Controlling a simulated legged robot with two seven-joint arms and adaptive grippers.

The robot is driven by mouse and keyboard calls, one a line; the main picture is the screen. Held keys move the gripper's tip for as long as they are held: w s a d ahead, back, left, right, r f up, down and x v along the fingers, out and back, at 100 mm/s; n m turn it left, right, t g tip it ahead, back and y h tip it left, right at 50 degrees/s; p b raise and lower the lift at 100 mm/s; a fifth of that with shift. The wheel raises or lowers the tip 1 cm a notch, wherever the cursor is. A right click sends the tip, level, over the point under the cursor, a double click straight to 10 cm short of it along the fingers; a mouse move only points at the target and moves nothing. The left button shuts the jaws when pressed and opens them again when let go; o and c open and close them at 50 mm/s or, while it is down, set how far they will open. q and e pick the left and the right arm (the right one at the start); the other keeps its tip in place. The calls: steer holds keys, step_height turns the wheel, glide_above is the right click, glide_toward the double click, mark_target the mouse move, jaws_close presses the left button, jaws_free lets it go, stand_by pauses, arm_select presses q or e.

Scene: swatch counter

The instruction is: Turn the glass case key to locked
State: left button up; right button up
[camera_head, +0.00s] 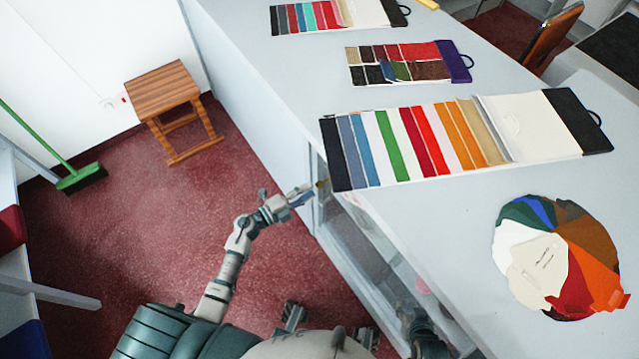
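The glass case (372,262) is the glazed front below the counter top, at the lower middle of the head view. A small yellowish piece, which looks like the key (322,184), shows at the case's upper far corner, just under the counter edge. My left gripper (311,189) reaches up to it from the lower left, and its fingertips are at or touching the key. Whether they are closed on it is too small to tell. The key's turn angle cannot be made out. I cannot make out my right gripper.
The counter top (440,230) carries a long striped swatch card (530,125), a smaller card (400,63), another card at the back (370,12) and a round colour fan (540,265). A wooden stool (168,90) and a green broom (80,178) stand left. Red floor between is clear.

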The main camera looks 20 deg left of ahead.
mark_target(319, 184)
arm_select(q)
steer(key=x, duration=0.5)
steer(key=shift+d, duration=0.2)
arm_select(e)
steer(key=shift+w+a+r+t, duration=0.2)
steer(key=shift+w+t, duration=0.1)
steer(key=shift+w, duration=0.2)
steer(key=shift+w+a+r+t, duration=0.15)
steer(key=shift+w+t, duration=0.15)
steer(key=shift+w, duration=0.2)
steer(key=shift+d, duration=0.1)
arm_select(q)
steer(key=shift+a, duration=0.1)
jaws_close()
